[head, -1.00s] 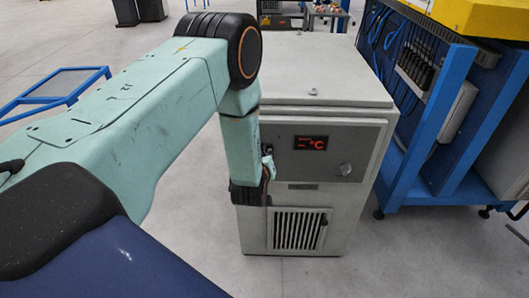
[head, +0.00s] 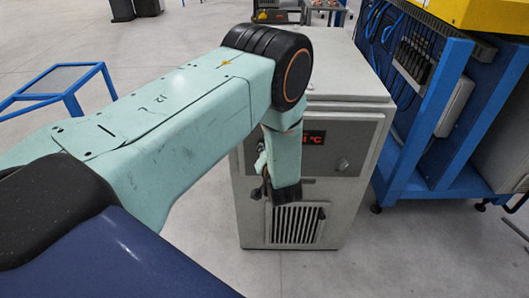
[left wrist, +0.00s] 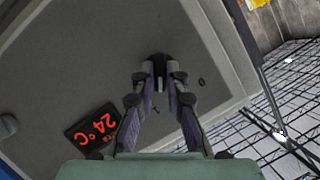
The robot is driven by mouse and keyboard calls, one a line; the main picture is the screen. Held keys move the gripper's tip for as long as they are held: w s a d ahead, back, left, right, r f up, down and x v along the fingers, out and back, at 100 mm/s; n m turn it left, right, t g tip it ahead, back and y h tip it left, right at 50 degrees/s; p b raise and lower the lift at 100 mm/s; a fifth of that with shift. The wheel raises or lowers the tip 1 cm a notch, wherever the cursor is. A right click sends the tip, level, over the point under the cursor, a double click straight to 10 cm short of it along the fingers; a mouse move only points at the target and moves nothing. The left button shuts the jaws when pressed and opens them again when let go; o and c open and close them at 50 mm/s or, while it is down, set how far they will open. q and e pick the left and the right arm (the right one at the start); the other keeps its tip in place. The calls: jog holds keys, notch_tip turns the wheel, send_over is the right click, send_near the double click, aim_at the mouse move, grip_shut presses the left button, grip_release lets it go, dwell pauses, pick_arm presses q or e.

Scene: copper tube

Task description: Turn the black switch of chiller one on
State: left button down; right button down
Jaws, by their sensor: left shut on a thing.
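The black switch (left wrist: 158,61) of the chiller sits on its grey front panel, between my fingertips in the left wrist view. My left gripper (left wrist: 159,78) is shut on it; it also shows in the head view (head: 261,168), in front of the panel's left part. The chiller (head: 345,193) is a pale grey cabinet with a vent grille low on its front. My right gripper is not in view.
A round knob (head: 342,164) is on the panel right of the display. A blue frame bench (head: 420,130) with cables stands close to the chiller's right. A low blue stand (head: 60,85) is at the left. The floor in front is clear.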

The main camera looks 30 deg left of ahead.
pick_arm(q)
jog(key=shift+s+d+f+m+y+b, duration=0.15)
jog(key=shift+f+m+y+b, duration=0.2)
jog(key=shift+m+y, duration=0.35)
jog(key=shift+r, duration=0.1)
jog(key=c, duration=1.7)
grip_release()
jog(key=o, duration=0.3)
jog(key=shift+r, duration=0.15)
jog(key=shift+o, duration=0.2)
jog(key=v, duration=0.7)
